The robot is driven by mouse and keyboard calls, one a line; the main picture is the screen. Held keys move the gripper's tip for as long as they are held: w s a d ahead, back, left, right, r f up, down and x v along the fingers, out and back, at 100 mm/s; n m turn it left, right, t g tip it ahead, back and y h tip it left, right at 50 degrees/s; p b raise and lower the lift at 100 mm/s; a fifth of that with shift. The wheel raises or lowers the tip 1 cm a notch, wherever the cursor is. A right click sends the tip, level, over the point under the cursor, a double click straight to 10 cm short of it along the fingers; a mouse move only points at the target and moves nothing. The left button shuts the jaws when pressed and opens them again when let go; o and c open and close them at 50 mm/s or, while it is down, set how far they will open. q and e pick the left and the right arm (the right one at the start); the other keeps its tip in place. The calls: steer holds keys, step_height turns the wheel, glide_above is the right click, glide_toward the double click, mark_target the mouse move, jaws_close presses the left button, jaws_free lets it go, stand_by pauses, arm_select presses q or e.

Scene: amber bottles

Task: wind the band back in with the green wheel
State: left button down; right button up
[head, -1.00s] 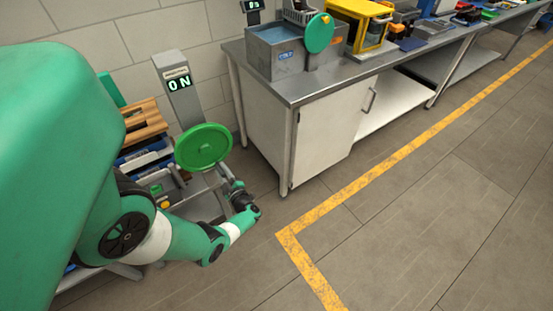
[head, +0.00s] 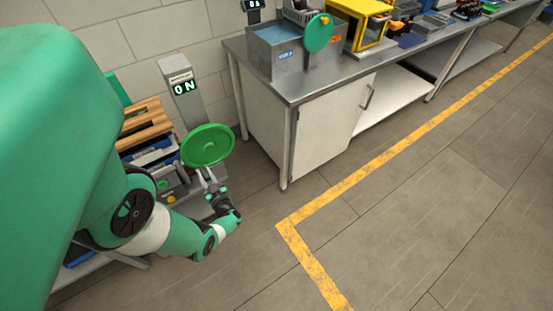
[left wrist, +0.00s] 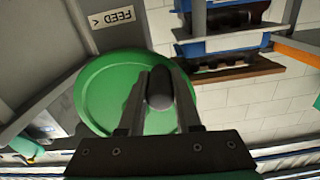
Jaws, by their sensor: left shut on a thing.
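The green wheel (head: 208,146) is a round disc on the front of a grey machine at the left of the head view. It fills the middle left of the left wrist view (left wrist: 100,92). My left gripper (head: 205,174) is at the wheel's lower edge in the head view. In the left wrist view its two fingers (left wrist: 158,98) are closed on a dark rounded knob (left wrist: 159,88) in front of the wheel. I cannot make out the band in either view. My right gripper is not in view.
A grey post with a lit display reading "0 N" (head: 184,87) stands behind the wheel. Wooden slats (head: 145,120) and blue bins lie to its left. A metal-topped bench (head: 300,92) with a second green wheel (head: 318,34) stands to the right. The floor in front is clear.

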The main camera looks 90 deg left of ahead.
arm_select(q)
steer(key=shift+s+d+r+m, duration=0.15)
steer(key=shift+s+r+m, duration=0.05)
steer(key=shift+r+m, duration=0.15)
steer(key=shift+s+d+r+p, duration=0.15)
steer(key=shift+s+r+p, duration=0.2)
steer(key=shift+p, duration=0.2)
steer(key=c, duration=0.6)
jaws_free()
steer(key=shift+s, duration=0.1)
steer(key=shift+d, duration=0.1)
